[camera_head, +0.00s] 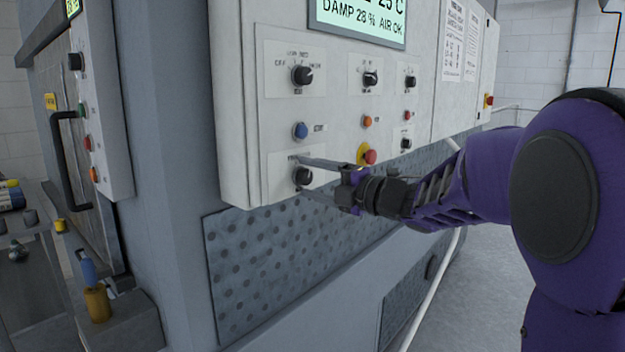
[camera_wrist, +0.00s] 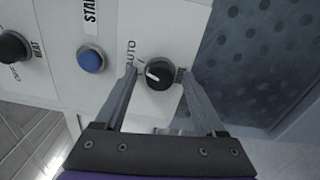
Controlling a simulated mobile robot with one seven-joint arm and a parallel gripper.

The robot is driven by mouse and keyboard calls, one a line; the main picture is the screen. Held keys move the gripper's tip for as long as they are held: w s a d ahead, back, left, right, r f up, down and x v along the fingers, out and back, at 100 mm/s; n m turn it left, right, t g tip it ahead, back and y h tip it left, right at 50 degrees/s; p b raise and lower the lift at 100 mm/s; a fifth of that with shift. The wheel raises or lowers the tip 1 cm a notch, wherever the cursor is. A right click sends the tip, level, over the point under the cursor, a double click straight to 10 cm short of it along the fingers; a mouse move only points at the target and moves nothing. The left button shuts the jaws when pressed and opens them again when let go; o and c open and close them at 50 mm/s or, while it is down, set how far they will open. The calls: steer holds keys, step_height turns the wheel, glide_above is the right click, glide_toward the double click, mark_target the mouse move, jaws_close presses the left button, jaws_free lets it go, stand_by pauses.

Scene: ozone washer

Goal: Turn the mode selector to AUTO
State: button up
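The mode selector is a round black knob (camera_head: 303,176) on a white plate low on the panel. In the wrist view the selector (camera_wrist: 160,75) has a white pointer mark aimed to the left and slightly up, on the side of the printed AUTO label (camera_wrist: 130,54). A second label on its right is partly hidden by a finger. My gripper (camera_head: 302,177) is open, with one finger above and one below the knob in the head view.
A blue button (camera_head: 300,131) is just above the selector, and a red button with a yellow surround (camera_head: 369,156) is close to my wrist. Other black knobs (camera_head: 302,75) are higher on the panel. A perforated plate (camera_head: 265,255) is below. A side door handle (camera_head: 68,160) is at left.

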steer(key=v, duration=1.7)
steer(key=shift+d, duration=0.2)
steer(key=shift+s+r, duration=0.1)
steer(key=shift+s, duration=0.05)
